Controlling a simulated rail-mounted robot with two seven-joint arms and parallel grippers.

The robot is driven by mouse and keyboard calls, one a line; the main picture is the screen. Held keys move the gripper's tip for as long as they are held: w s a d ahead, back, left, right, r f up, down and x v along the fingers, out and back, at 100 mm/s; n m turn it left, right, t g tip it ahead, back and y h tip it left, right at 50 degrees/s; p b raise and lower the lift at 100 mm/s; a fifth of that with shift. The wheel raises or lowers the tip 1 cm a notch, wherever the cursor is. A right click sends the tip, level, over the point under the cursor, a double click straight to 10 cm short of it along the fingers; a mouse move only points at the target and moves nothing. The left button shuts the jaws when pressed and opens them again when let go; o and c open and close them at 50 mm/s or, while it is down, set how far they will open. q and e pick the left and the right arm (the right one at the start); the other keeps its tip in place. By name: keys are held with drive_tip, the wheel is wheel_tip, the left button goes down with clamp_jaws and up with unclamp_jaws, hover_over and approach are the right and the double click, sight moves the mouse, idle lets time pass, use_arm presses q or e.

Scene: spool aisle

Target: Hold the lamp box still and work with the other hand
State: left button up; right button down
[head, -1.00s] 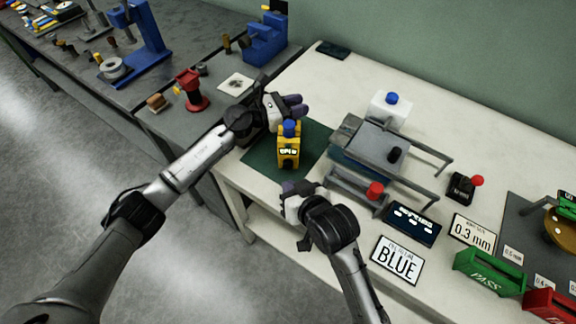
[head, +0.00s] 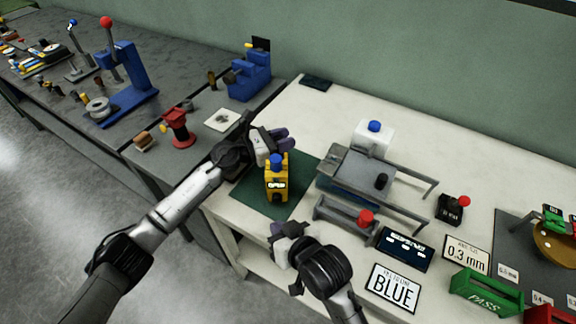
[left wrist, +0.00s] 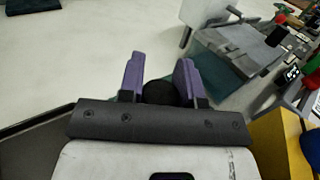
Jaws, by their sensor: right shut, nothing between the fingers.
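The lamp box (head: 276,184) is a yellow box with a blue button on top and a lit front display, upright on a green mat (head: 301,177). My left gripper (head: 283,138) is just behind it, its purple fingers apart. In the left wrist view, the left gripper (left wrist: 161,62) has a dark round thing between or beyond its fingers; I cannot tell what it is. The lamp box (left wrist: 280,143) shows there at the lower right, outside the fingers. My right gripper (head: 280,230) is shut and empty, in front of the lamp box and apart from it.
A grey fixture with rails (head: 362,172) and a red knob (head: 365,217) stands right of the mat. A white box with a blue cap (head: 374,138) is behind it. A BLUE sign (head: 393,287) and a 0.3 mm sign (head: 466,254) are nearer the front. A red stand (head: 178,128) is left.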

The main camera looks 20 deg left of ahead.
use_arm(q)
drive_tip(key=o, duration=0.5)
